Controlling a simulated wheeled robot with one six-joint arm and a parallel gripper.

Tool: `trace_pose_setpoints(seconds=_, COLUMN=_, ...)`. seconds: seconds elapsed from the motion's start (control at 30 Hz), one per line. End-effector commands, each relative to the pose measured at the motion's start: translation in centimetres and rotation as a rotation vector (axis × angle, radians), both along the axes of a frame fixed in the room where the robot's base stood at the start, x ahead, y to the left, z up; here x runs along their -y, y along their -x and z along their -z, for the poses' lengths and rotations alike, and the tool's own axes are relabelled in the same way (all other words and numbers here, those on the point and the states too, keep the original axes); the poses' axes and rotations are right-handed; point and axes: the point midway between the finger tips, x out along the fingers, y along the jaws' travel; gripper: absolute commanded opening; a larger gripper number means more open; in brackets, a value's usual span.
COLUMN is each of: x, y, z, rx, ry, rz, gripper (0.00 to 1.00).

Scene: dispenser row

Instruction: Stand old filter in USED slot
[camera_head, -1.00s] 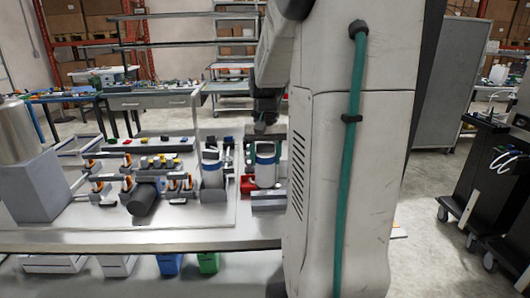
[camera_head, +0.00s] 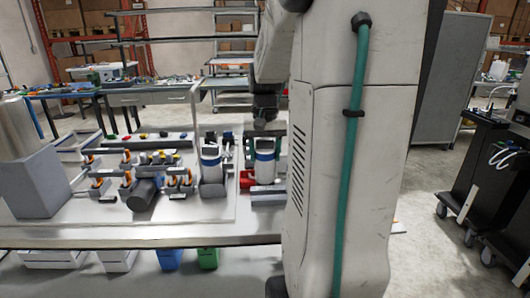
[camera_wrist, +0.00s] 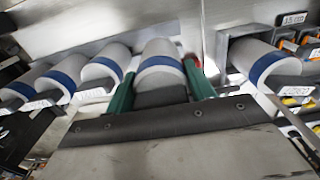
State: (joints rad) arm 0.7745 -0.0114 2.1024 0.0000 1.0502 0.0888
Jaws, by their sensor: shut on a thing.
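My gripper (camera_wrist: 158,82) has green fingers on both sides of a white filter with a blue band (camera_wrist: 160,62) and is shut on it. In the head view the same filter (camera_head: 264,160) appears between the green fingers, below my wrist, at the right of the bench group. Its lower end is hard to make out, so I cannot tell whether it touches a slot. A similar filter (camera_head: 211,161) stands to its left. The wrist view shows several more banded filters to the left and one to the right (camera_wrist: 262,62). The USED label cannot be read.
A red block (camera_head: 246,179) lies close beside the held filter. A dark cylinder (camera_head: 144,196) and several orange-topped fittings fill the bench to the left. A large metal cylinder on a grey block (camera_head: 32,185) stands at far left. Bins sit under the bench (camera_head: 150,236).

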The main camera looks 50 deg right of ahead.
Motion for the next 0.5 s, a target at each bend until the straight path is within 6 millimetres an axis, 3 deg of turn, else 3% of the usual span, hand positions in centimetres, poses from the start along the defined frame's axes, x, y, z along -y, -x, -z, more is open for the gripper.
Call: trace_pose_setpoints(seconds=0.5, x=0.0, y=0.0, z=1.8, rx=-0.001, ry=-0.001, rz=0.0, gripper=0.24)
